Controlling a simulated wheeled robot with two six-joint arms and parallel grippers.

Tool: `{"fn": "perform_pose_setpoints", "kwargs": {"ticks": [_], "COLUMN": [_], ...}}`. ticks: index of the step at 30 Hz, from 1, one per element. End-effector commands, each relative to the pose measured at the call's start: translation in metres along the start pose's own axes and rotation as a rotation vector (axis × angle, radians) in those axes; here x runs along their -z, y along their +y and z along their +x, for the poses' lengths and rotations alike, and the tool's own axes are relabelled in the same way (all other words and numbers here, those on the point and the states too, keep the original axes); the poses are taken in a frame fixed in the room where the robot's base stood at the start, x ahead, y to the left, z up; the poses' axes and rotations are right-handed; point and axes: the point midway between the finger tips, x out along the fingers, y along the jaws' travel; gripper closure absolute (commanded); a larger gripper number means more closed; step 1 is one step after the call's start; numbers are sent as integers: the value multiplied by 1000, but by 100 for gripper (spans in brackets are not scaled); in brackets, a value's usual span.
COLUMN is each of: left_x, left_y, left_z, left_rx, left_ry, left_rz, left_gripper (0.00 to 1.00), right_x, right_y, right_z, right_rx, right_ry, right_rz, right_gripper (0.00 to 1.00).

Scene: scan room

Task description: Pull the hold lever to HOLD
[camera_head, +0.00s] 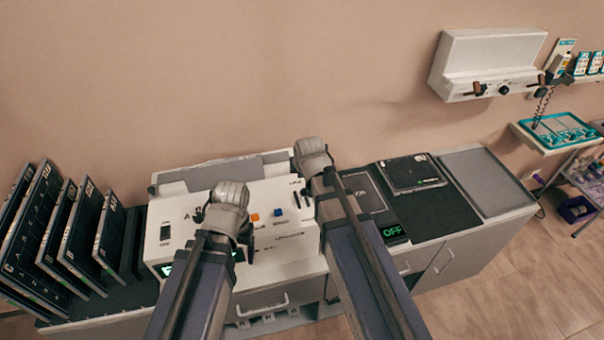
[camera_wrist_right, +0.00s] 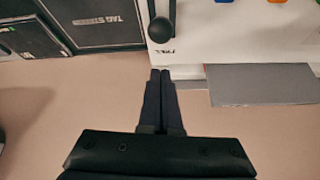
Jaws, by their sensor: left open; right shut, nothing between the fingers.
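The white console (camera_head: 285,238) stands against the wall in the head view. A black lever with a round knob (camera_wrist_right: 160,29) is on its top in the right wrist view; a dark part of it seems to show beside my right wrist in the head view (camera_head: 305,192). The label by the knob is too small to read. My right gripper (camera_wrist_right: 162,72) is shut and empty, its fingertips a short way from the knob and apart from it. In the head view my right wrist hides it. My left gripper (camera_head: 226,222) is open over the console's left part, mostly hidden by its own wrist.
Orange (camera_head: 255,217) and blue (camera_head: 278,212) buttons sit on the console between my arms. Dark panels (camera_head: 85,225) stand in a rack at left. A counter (camera_head: 435,212) with a dark plate (camera_head: 412,173) and a green OFF display (camera_head: 393,231) is at right.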

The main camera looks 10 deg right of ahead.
Motion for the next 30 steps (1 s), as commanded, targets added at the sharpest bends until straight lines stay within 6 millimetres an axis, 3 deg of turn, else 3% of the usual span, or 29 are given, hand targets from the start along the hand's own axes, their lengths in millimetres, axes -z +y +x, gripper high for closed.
{"fn": "perform_pose_setpoints", "kwargs": {"ticks": [4, 20, 28, 30], "left_x": [0, -1, -2, -2], "left_y": [-1, -1, -3, -4], "left_z": [-9, -12, -33, -44], "left_rx": [0, -1, -1, -2], "left_ry": [0, 0, 0, 0], "left_rz": [0, -3, -7, -9], "left_gripper": [28, 28, 28, 28], "right_x": [4, 10, 47, 38], "right_y": [0, 0, -1, 0], "right_z": [-8, -8, -12, -29], "right_rx": [0, 0, 0, 0], "right_ry": [0, 0, 0, 0], "right_rz": [0, 0, 0, -1], "right_gripper": [100, 100, 100, 100]}}
